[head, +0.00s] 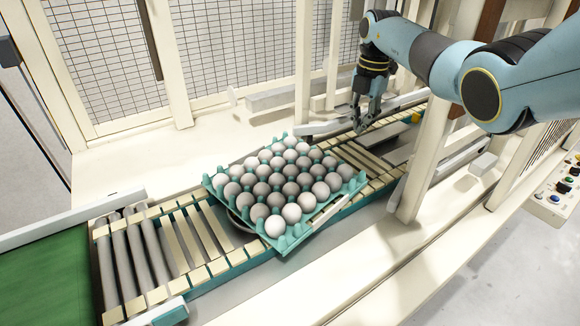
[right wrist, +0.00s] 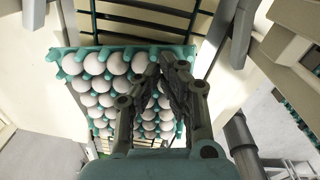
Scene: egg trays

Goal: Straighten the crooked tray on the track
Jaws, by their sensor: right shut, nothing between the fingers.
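A teal tray (head: 290,241) full of white eggs sits crooked on the slatted track (head: 205,262), turned at an angle to the track's run. Its near corner reaches over the near rail. My right gripper (head: 364,120) is above the track, to the right of and behind the tray, apart from it in the head view. It is shut and empty, pointing down. In the right wrist view the gripper (right wrist: 168,70) overlaps the tray (right wrist: 60,52) in the picture, and its fingers hide some eggs. My left gripper is not in view.
Cream posts (head: 302,70) and a mesh guard stand behind the track. Another cream post (head: 425,165) stands at the front right, near my right arm. Rollers (head: 125,250) and a green belt (head: 45,275) lie at the left. A button panel (head: 555,195) is at the far right.

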